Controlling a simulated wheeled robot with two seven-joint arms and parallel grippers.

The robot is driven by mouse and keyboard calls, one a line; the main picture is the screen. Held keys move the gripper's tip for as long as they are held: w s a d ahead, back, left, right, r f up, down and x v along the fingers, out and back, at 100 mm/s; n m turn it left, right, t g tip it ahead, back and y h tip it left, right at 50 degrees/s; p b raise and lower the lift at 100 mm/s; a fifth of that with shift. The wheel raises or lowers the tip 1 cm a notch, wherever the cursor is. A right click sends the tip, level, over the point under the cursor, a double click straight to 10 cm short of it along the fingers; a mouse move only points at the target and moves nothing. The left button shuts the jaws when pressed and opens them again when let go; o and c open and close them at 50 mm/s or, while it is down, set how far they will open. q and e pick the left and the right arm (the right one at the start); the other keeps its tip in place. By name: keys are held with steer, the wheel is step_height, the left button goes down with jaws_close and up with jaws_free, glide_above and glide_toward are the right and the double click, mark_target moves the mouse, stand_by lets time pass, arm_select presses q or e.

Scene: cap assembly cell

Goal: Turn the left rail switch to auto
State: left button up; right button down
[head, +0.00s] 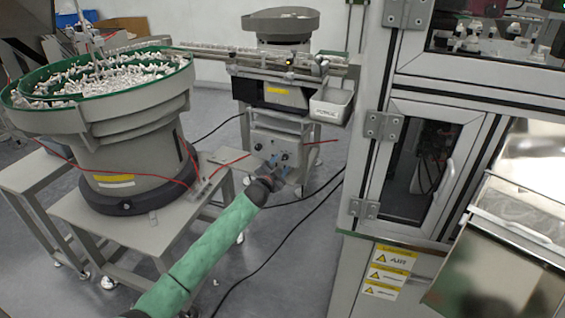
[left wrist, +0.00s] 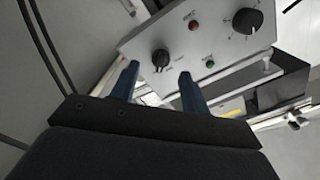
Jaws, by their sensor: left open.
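The rail control box (head: 262,140) stands under the rail in the head view, with a grey front panel. In the left wrist view its panel (left wrist: 185,22) looks tilted and carries a small black rotary switch (left wrist: 160,58) at left and a larger black dial (left wrist: 247,20) at right. Small marks surround both, too fine to read. My left gripper (head: 273,166) is in front of the panel. In the left wrist view the open blue fingers of my left gripper (left wrist: 157,76) point at the panel, with the small switch beyond and between their tips, apparently untouched. My right gripper is out of view.
A red light (left wrist: 193,25) and a green light (left wrist: 210,64) sit between the knobs. A bowl feeder (head: 120,125) full of white parts stands left on a table (head: 140,232). A white bin (head: 331,106) hangs at the rail. A machine cabinet (head: 375,150) stands right.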

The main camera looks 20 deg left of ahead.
arm_select(q)
steer(key=s, duration=0.4)
steer(key=shift+s+a, duration=0.2)
steer(key=shift+a, duration=0.1)
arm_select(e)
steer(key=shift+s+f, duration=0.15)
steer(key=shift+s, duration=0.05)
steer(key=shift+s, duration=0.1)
